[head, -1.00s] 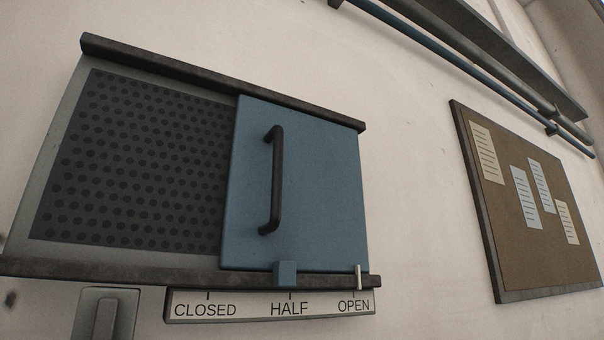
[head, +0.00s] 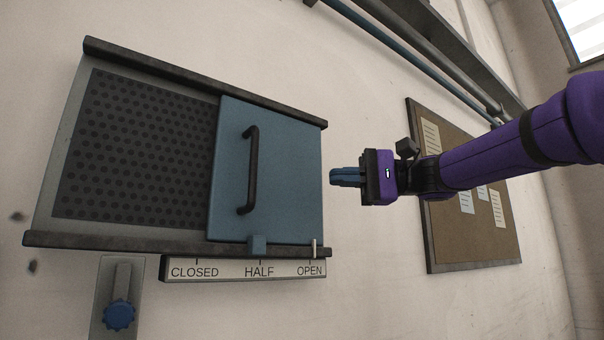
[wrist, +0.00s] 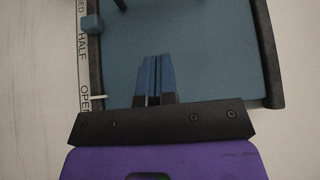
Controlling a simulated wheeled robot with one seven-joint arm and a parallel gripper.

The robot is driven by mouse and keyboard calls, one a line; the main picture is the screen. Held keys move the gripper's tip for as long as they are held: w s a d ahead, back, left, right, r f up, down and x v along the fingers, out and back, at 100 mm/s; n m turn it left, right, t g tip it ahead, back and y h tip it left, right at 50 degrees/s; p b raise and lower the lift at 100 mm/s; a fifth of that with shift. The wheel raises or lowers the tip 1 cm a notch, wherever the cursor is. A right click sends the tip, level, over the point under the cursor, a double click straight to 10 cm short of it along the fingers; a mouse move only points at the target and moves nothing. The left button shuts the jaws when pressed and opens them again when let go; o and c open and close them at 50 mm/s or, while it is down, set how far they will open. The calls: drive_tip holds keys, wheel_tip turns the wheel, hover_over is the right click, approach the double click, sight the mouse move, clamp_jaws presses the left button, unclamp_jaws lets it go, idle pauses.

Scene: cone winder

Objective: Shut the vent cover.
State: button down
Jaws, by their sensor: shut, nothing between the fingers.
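The vent cover (head: 285,175) is a blue sliding panel with a dark upright handle (head: 249,170). It sits at the right of its rails, and the perforated dark grille (head: 135,150) shows to its left. The pointer tab (head: 257,245) on its lower edge stands above HALF on the scale plate (head: 230,270). My gripper (head: 334,177) is shut and empty, just right of the panel in the head view. In the wrist view the blue fingertips (wrist: 155,62) appear over the panel (wrist: 205,50); whether they touch it I cannot tell.
A thin pale stop (head: 314,248) stands on the lower rail above OPEN. A blue knob (head: 119,316) on a slotted plate is below the vent. A notice board (head: 440,245) hangs at right behind my arm. Pipes (head: 405,55) run above.

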sight(272, 172)
drive_tip(key=a, duration=0.9)
drive_tip(key=shift+s+a, duration=1.1)
drive_tip(key=shift+a, duration=0.1)
drive_tip(key=shift+s+a, duration=0.35)
drive_tip(key=shift+a, duration=0.1)
drive_tip(key=s+a, duration=0.4)
drive_tip(key=a, duration=0.2)
drive_tip(key=s+a, duration=0.4)
drive_tip(key=a, duration=0.2)
drive_tip(key=s+a, duration=0.4)
drive_tip(key=a, duration=0.2)
drive_tip(key=shift+s+a, duration=0.1)
drive_tip(key=shift+s, duration=0.15)
